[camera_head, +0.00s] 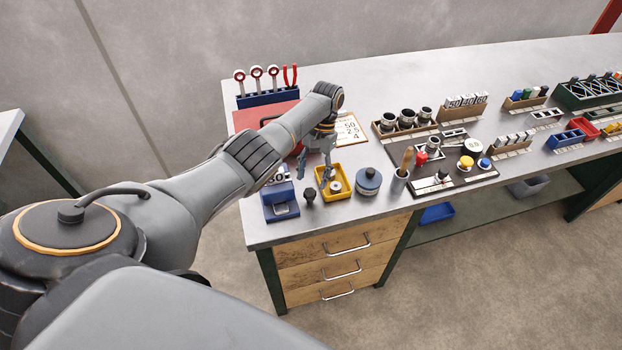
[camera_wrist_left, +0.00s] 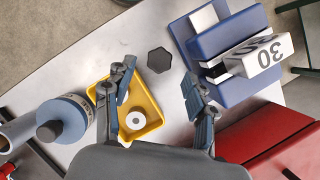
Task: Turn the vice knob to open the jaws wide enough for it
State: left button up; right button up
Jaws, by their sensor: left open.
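The blue vice (camera_head: 281,206) stands at the bench's near left corner; it also shows at top right in the left wrist view (camera_wrist_left: 235,35). A white block marked 30 (camera_wrist_left: 262,55) is at the vice; I cannot tell whether it sits between the jaws. A black hexagonal knob (camera_wrist_left: 160,59) stands on the bench beside the vice, apart from it; in the head view it (camera_head: 309,195) is right of the vice. My left gripper (camera_wrist_left: 157,78) is open and empty, its fingers spread on either side of the knob in the picture, not touching it. My right gripper is out of view.
A yellow tray (camera_wrist_left: 148,128) holding a white ring lies beside the knob, under one finger in the picture. A blue round container (camera_head: 368,182) stands right of it. A red toolbox (camera_wrist_left: 255,138) lies behind the vice. Racks of parts (camera_head: 406,126) fill the bench to the right.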

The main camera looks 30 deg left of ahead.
pick_arm(q)
jog(key=v, duration=0.7)
jog(key=shift+r, duration=0.4)
jog(key=shift+w, duration=0.15)
